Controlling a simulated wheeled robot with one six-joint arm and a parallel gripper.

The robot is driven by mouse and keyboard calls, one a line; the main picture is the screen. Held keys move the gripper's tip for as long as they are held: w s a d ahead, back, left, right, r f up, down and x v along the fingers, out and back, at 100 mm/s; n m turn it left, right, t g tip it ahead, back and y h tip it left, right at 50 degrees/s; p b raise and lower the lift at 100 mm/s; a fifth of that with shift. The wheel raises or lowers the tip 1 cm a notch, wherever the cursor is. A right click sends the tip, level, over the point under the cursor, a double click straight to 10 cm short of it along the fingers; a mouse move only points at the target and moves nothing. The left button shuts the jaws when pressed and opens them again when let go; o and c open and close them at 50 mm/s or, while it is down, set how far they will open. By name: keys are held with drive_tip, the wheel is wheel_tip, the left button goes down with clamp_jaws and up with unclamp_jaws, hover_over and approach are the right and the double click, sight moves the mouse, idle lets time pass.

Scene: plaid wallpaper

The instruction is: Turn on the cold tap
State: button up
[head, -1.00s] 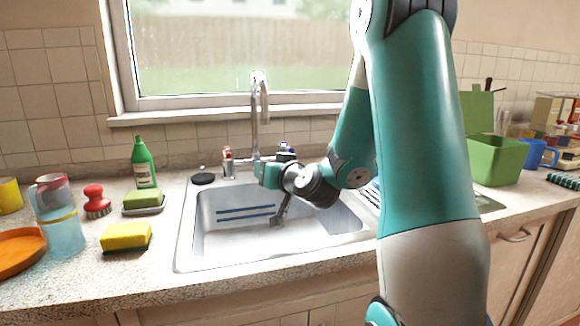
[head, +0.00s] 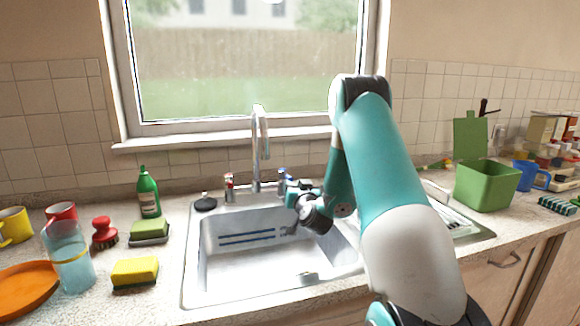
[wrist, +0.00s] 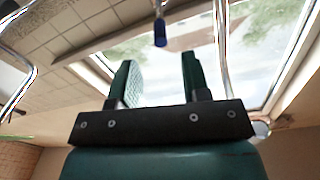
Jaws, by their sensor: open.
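The cold tap, with a blue top, stands right of the chrome spout (head: 258,150) behind the sink; in the head view its blue part (head: 281,174) shows just above my gripper (head: 287,187). In the wrist view the blue handle (wrist: 160,32) on its chrome stem lies beyond my fingertips, in line with the gap between them and apart from both. My gripper (wrist: 157,72) is open and empty. The red-marked tap (head: 229,186) is left of the spout. My wrist hides the lower part of the cold tap in the head view.
The spout stands close to my gripper's side. A green bottle (head: 148,195) and sponges are left; a green box (head: 487,184) and dish rack (head: 455,220) are right.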

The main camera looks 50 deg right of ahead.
sight(291, 180)
drive_tip(key=p+x, duration=0.6)
drive_tip(key=shift+w+r, duration=0.15)
drive_tip(key=shift+w, duration=0.05)
drive_tip(key=shift+w+d+p, duration=0.4)
drive_tip(key=shift+w, duration=0.05)
clamp_jaws()
